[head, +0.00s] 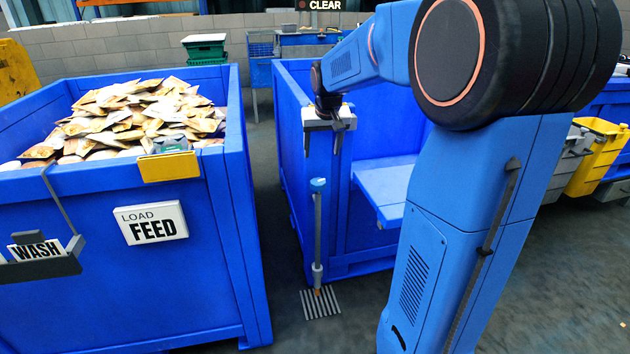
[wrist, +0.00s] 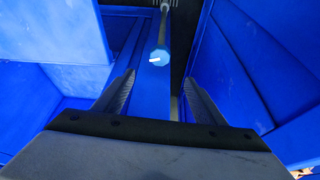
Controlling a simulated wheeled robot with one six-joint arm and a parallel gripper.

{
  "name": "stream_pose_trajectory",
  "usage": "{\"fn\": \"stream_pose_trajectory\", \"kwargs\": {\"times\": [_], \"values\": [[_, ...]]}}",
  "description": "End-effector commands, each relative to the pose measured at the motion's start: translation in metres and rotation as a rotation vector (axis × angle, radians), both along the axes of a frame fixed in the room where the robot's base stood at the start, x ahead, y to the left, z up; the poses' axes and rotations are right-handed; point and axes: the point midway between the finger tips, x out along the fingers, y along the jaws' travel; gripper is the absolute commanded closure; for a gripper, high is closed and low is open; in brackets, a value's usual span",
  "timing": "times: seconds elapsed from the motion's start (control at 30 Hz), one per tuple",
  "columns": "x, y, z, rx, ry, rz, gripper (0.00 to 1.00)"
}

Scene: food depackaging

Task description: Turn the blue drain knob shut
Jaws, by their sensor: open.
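The blue drain knob (head: 318,184) tops a thin grey upright pipe (head: 317,235) that stands on a striped floor grate (head: 320,303). In the wrist view the round knob (wrist: 163,57), with a short white mark, lies beyond my fingertips and roughly between them. My gripper (head: 337,145) is above the knob in the head view, pointing down and apart from it. In the wrist view my gripper (wrist: 158,82) has its two dark fingers spread with nothing between them.
A blue bin (head: 222,160) full of packets (head: 130,115) stands left, with a FEED sign (head: 153,223) on its front. Another blue bin (head: 287,110) with an open front stands behind the pipe. Grey floor (head: 265,190) shows between the bins.

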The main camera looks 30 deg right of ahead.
Motion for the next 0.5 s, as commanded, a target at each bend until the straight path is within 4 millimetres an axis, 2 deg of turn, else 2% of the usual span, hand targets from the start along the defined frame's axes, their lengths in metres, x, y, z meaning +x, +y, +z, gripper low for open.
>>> {"fn": "stream_pose_trajectory", "kwargs": {"times": [0.5], "values": [[0.031,-0.012,-0.084,0.001,0.004,0.000,0.36]]}}
